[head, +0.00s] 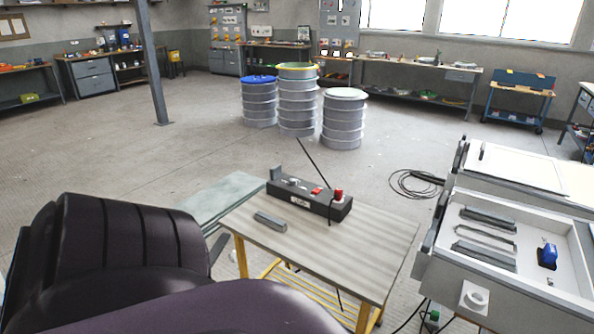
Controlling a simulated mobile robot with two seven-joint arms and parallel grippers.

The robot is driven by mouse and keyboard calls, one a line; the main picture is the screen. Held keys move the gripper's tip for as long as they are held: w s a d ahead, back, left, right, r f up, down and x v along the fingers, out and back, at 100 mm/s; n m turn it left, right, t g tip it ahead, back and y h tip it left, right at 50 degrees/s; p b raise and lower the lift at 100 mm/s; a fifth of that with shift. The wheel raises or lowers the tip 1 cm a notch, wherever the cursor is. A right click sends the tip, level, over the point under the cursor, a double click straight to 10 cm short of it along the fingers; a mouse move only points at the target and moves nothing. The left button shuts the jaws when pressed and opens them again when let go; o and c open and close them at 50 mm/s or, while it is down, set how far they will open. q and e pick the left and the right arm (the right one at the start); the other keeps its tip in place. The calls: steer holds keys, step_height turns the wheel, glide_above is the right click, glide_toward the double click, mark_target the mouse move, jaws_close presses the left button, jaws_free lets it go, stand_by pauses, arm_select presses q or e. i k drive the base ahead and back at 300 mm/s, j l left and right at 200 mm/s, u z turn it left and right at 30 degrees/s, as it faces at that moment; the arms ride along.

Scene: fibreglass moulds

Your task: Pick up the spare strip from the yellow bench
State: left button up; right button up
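A short grey strip (270,221) lies flat on the top of the yellow-legged bench (360,242), left of its middle. It looks like the spare strip. Nothing touches it in the head view. Neither of my grippers is in view.
A black control box (310,197) with a red knob stands along the bench's back edge; a thin dark rod rises behind it. At right, an open grey case (437,240) holds grey strips and a blue tool (547,256). Cable (417,184) coils on the floor behind.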

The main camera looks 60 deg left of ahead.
mark_target(273, 223)
steer(key=u, duration=2.25)
steer(key=z, duration=0.3)
steer(key=i+j+z, duration=0.5)
steer(key=z, duration=0.2)
steer(key=i+j, duration=0.15)
steer(key=j, duration=0.15)
steer(key=i+j+z, duration=0.15)
steer(key=j, duration=0.15)
steer(key=i+j, duration=0.1)
steer(key=j, duration=0.2)
steer(key=i+j, duration=0.15)
steer(key=j, duration=0.15)
steer(key=i+j, duration=0.1)
steer(key=j, duration=0.2)
steer(key=i+j, duration=0.15)
steer(key=j, duration=0.2)
steer(key=i+j+z, duration=0.1)
steer(key=j, duration=0.2)
